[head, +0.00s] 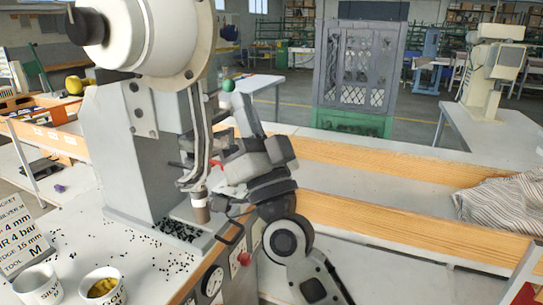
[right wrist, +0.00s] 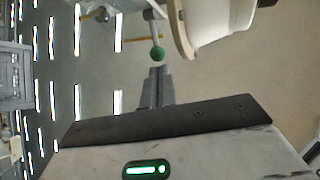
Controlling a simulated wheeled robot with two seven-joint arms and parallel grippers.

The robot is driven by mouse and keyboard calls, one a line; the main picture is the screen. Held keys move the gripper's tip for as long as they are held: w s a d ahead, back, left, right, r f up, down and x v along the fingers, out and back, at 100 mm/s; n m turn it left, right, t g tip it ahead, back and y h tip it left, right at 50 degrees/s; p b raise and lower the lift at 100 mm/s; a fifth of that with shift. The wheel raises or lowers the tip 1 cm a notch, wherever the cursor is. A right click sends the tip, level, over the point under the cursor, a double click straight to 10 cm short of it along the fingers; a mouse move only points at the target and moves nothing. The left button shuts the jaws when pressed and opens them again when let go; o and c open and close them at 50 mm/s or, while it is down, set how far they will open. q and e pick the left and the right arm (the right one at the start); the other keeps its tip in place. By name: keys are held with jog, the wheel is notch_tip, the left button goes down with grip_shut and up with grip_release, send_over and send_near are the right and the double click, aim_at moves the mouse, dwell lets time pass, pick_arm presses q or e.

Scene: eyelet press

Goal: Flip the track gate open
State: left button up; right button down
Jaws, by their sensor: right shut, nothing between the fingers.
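The eyelet press (head: 130,150) stands at the left of the head view, with curved metal tracks (head: 198,125) running down its front. A small green ball knob (head: 228,86) sits beside the upper tracks. The knob also shows in the right wrist view (right wrist: 158,54), on the end of a short grey rod. I cannot tell for sure which part is the track gate or how it stands. My right gripper (head: 238,100) is shut and empty, its tips just below the knob. In the right wrist view its fingers (right wrist: 157,72) point at the knob; contact is unclear. My left gripper is out of view.
Black eyelets (head: 180,230) lie on the press base. A silver-labelled cup (head: 36,284), another cup (head: 104,287) and a sign (head: 22,225) stand front left. A red button (head: 244,259) and a gauge (head: 213,281) are on the front panel. Striped cloth (head: 503,205) lies right.

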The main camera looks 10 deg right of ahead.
jog(key=s+d+f+b, duration=0.3)
jog(key=s+f, duration=0.3)
jog(key=s, duration=0.4)
jog(key=shift+d+f, duration=0.2)
jog(key=shift+d, duration=0.7)
jog(key=shift+w+f, duration=0.1)
